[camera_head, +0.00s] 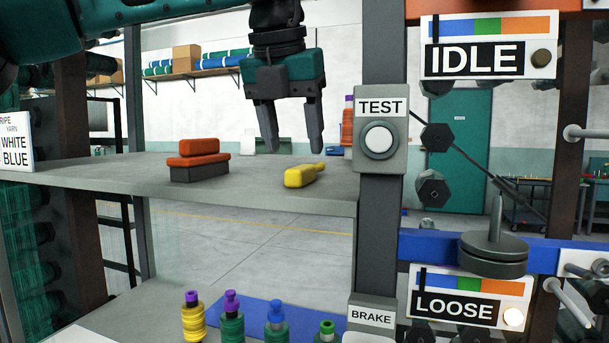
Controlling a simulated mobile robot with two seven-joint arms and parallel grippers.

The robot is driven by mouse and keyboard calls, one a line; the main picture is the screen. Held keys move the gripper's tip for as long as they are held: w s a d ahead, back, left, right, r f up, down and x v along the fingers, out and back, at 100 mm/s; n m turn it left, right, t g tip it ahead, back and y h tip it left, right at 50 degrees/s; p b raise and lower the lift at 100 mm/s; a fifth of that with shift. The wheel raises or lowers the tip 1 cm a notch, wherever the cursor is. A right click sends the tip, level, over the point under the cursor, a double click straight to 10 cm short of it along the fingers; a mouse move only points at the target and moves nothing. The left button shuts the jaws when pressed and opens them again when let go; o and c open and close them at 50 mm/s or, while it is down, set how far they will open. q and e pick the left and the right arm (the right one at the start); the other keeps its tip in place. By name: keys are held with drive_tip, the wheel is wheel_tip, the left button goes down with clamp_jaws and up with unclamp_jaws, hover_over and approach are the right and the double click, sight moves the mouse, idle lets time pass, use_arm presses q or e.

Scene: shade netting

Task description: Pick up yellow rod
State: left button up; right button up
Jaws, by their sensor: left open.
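The yellow rod (304,175) lies on a grey shelf (120,176), towards its right end. It is short and thick, with a thinner tip pointing right. My left gripper (294,147) hangs pointing down above the shelf, close over the yellow rod. Its two dark fingers are apart and nothing is between them. The fingertips look a little above the rod and not touching it. My right gripper is not in the view.
An orange block on a dark base (198,160) sits left of the rod. A post with a TEST button box (380,130) stands right of the gripper. Several coloured spools (232,325) stand below the shelf. A BRAKE box (372,315) is lower on the post.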

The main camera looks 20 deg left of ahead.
sight(300, 167)
use_arm(q)
drive_tip(key=x, duration=0.4)
drive_tip(key=shift+d+f, duration=0.15)
drive_tip(key=shift+f, duration=0.05)
drive_tip(key=shift+c, duration=0.2)
clamp_jaws()
